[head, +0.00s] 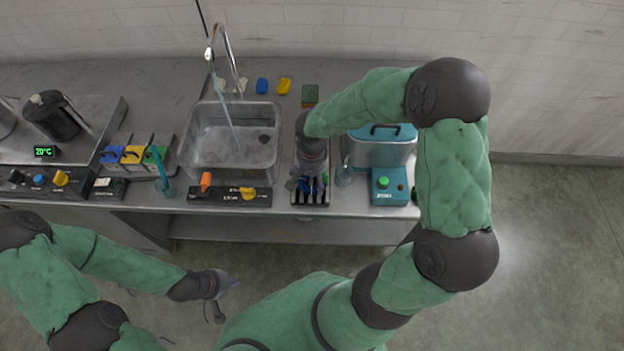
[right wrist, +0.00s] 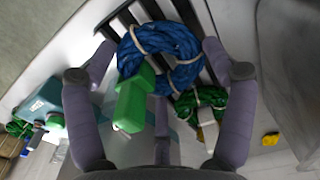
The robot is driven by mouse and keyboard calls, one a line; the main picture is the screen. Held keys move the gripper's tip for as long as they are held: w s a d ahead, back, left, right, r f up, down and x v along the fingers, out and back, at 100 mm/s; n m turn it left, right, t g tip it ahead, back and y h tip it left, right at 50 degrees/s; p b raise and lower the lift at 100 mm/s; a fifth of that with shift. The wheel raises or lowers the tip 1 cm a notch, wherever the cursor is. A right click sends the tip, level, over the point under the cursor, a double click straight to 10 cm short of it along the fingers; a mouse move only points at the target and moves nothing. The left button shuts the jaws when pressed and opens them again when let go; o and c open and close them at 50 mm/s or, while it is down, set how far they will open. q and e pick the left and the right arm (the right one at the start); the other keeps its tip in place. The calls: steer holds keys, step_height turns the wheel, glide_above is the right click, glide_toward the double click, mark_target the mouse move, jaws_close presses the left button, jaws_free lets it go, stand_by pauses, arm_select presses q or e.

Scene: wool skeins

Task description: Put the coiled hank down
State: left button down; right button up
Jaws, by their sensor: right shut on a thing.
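The coiled hank (right wrist: 178,42) is a ring of blue wool with pale ties, with a green tag (right wrist: 133,98) in front of it. My right gripper (right wrist: 158,50) has its fingers on either side of the hank and holds it over a dark slatted rack (right wrist: 108,30). In the head view the right gripper (head: 311,178) is above the rack (head: 311,200), with bits of blue showing under it. Whether the hank touches the slats is unclear. My left gripper (head: 226,297) is empty, fingers apart, in front of the counter.
A green hank (right wrist: 205,100) with a pale tag lies beside the blue one. In the head view, the sink (head: 190,150) is left of the rack, and a teal tank (head: 380,152) and teal box with green knob (head: 388,195) are right. A glass (head: 344,176) stands close by.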

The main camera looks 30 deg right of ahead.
mark_target(312, 179)
steer(key=shift+f, duration=0.45)
steer(key=shift+f, duration=0.15)
steer(key=o, duration=0.8)
steer(key=shift+o, duration=0.2)
steer(key=shift+r, duration=0.45)
step_height(312, 179, up, 11)
steer(key=p, duration=0.3)
steer(key=shift+r, duration=0.2)
